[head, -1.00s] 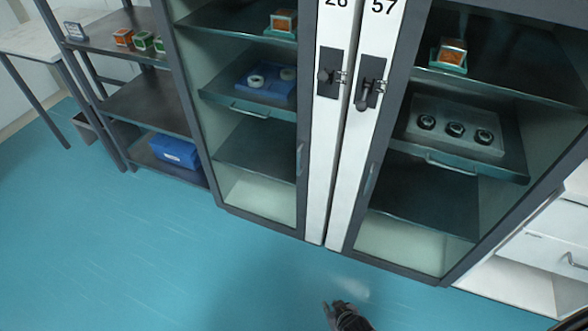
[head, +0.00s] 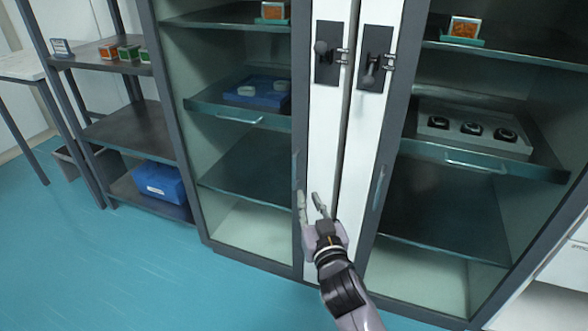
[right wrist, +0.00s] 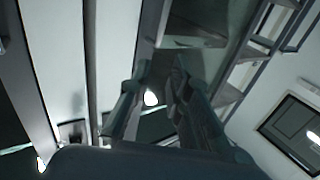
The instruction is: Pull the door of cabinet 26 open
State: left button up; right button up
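Cabinet 26 is the left glass-fronted cabinet, its door (head: 298,225) dark-framed and apparently closed. A slim vertical handle (head: 297,172) is on the door's right edge. A dark latch plate with a knob (head: 320,48) sits higher on the white strip beside it. My right gripper (head: 309,198) is open and looks empty, fingers pointing up, just below and right of the handle. Contact with the door cannot be told. In the right wrist view its spread fingers (right wrist: 158,82) have dark and pale panels beyond them; the handle is not clear there. My left gripper is out of view.
The right cabinet's latch (head: 373,60) and door handle (head: 380,187) are close by on the right. An open shelf rack (head: 138,125) with a blue bin (head: 160,183) stands at the left. The floor (head: 115,265) in front is clear.

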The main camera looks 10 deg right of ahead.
jog(key=b, duration=0.1)
send_near(294, 163)
jog(key=w, duration=0.3)
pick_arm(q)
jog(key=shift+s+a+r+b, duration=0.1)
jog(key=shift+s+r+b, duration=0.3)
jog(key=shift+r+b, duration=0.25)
pick_arm(e)
jog(key=w, duration=0.7)
jog(key=shift+w, duration=0.3)
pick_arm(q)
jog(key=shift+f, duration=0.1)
pick_arm(e)
jog(key=shift+c, duration=0.4)
grip_shut()
